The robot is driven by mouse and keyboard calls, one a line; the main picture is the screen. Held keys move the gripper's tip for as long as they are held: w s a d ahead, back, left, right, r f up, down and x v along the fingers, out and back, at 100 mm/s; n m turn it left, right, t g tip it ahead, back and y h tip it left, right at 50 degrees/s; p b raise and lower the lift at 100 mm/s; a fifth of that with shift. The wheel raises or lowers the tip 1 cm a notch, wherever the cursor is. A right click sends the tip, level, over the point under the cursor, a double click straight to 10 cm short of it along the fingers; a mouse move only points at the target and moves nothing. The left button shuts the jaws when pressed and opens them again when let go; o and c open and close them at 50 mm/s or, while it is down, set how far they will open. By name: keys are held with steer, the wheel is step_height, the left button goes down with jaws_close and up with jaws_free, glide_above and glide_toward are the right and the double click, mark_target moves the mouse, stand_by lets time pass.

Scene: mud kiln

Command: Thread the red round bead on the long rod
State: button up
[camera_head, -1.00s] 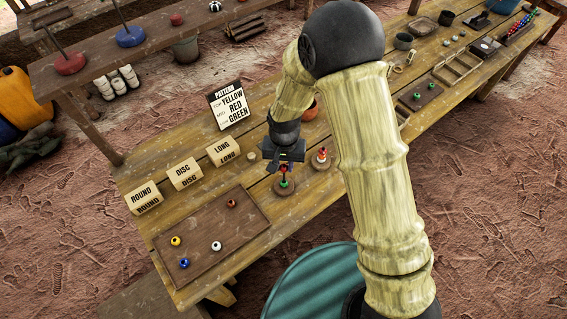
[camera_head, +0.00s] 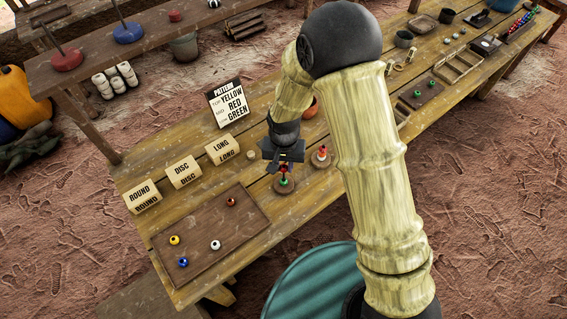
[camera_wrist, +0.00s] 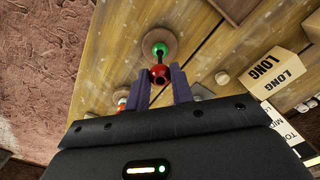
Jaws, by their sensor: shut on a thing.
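My gripper (camera_head: 284,163) is shut on a red round bead (camera_wrist: 160,73), which sits between the fingertips in the wrist view. Just beyond it is a green bead (camera_wrist: 160,49) low on a rod with a round wooden base (camera_wrist: 146,45). A short dark piece of rod shows between the two beads. The red bead is in line with the rod and above the green bead; whether the rod is inside its hole is hidden. In the head view, the green bead (camera_head: 284,182) and base (camera_head: 285,190) are directly under my gripper.
A second stand (camera_head: 321,161) with beads stands close on the right. Blocks marked ROUND (camera_head: 143,197), DISC (camera_head: 184,172) and LONG (camera_head: 223,149) stand left. A brown board (camera_head: 205,258) holds several loose beads. A pattern card (camera_head: 229,103) reads yellow, red, green.

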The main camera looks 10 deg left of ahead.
steer(key=shift+f+b, duration=0.3)
steer(key=shift+f, duration=0.2)
stand_by(0.8)
steer(key=o, duration=1)
steer(key=shift+o, duration=0.2)
steer(key=shift+r+p, duration=3)
steer(key=shift+r, duration=1.05)
